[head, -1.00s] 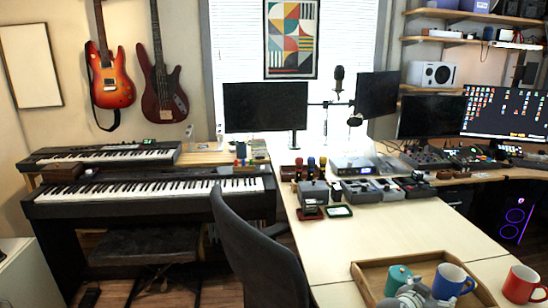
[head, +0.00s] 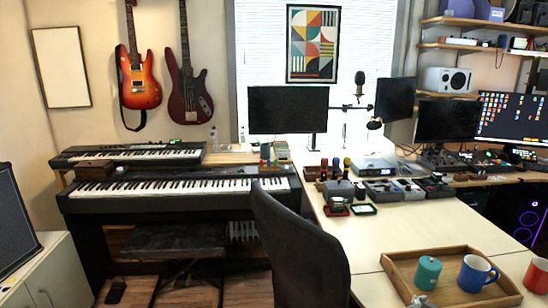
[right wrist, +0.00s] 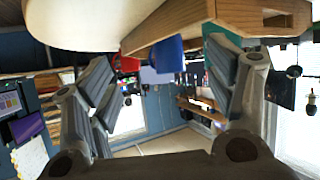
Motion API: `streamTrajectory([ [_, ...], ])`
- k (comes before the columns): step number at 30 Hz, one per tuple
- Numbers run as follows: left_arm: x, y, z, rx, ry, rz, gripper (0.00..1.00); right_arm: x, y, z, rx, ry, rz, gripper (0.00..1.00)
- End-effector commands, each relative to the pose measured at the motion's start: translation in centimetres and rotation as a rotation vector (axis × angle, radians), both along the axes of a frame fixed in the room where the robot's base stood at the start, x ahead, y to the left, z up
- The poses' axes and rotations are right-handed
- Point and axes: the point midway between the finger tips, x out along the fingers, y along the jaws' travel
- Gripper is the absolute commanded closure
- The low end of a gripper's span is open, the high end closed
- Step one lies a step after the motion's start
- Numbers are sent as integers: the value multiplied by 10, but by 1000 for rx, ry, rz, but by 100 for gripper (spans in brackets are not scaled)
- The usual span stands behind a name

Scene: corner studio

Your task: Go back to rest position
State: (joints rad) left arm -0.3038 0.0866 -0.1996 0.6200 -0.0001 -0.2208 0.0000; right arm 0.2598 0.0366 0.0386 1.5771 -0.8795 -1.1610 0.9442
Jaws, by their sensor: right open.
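My right gripper (right wrist: 160,92) is open and empty in the right wrist view, its two grey fingers spread wide. In the head view only a small grey piece of it (head: 422,301) shows at the bottom edge, by the front of the wooden tray (head: 397,272). A red mug (head: 537,276) stands on the table right of the tray, cut by the picture edge. The right wrist view shows the tray's wood (right wrist: 170,32) upside down at the top. My left gripper is not in view.
A black chair (head: 295,250) stands at the table's (head: 400,228) left side. Grey boxes and small devices (head: 385,190) sit farther back. A keyboard piano (head: 180,188) is at the left, and a white cabinet (head: 50,270) at the lower left. The middle of the table is clear.

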Motion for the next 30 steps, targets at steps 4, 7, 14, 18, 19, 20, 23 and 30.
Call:
streamTrajectory([
  [4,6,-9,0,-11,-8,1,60,-23,9,-17,24,68,39,24],
  [7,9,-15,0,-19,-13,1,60,-41,19,-30,45,125,80,24],
  [14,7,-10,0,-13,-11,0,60,-105,56,-64,117,311,242,24],
  [18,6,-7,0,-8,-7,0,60,-166,97,-82,186,470,427,24],
  [19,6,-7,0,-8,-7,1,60,-177,106,-84,199,500,467,24],
  [20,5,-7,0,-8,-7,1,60,-188,114,-85,211,526,505,24],
  [23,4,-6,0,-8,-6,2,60,-219,136,-87,244,595,615,24],
  [30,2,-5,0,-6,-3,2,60,-277,179,-81,302,706,838,24],
])
